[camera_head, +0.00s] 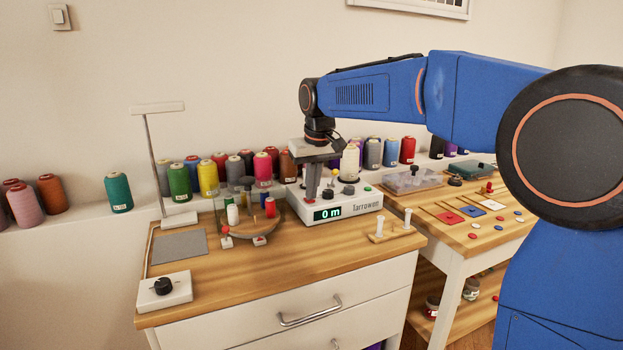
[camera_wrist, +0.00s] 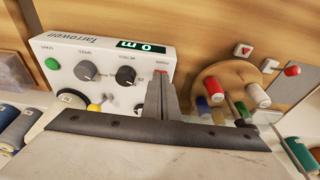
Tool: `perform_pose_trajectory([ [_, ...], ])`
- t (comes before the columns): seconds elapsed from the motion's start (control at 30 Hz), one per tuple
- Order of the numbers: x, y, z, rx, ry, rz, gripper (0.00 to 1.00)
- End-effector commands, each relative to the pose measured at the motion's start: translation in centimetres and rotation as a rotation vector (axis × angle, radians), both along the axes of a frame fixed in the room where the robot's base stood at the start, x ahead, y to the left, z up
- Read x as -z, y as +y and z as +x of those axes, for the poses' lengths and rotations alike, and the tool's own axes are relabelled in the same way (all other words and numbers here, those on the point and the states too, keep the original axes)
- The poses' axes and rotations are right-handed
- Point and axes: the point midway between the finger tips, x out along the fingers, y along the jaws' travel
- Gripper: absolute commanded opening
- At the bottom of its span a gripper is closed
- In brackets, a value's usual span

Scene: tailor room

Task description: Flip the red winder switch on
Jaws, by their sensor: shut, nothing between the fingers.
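The white winder (camera_head: 345,205), marked Tarrowen, stands on the wooden cabinet top. Its lit display (camera_head: 327,213) reads 0 m in green. My gripper (camera_head: 311,196) points down at the winder's left end, with its fingers shut and empty.
Dark knobs (camera_wrist: 86,70) and a green button (camera_wrist: 52,63) are on the winder's top. A round wooden spool stand (camera_head: 250,222) is close to its left. A control box with a black knob (camera_head: 163,288) sits front left. Thread cones line the wall ledge.

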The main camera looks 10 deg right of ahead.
Motion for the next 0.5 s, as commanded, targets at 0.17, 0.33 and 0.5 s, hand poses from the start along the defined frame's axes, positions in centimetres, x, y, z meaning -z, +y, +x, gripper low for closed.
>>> perform_pose_trajectory([
  [0.17, 0.27, 0.0, -0.04, 0.0, 0.0, 0.0, 0.0],
  [0.33, 0.24, -0.01, -0.03, 0.0, -0.001, 0.0, 0.0],
  [0.5, 0.87, -0.11, -0.36, 0.0, 0.0, 0.0, 0.0],
])
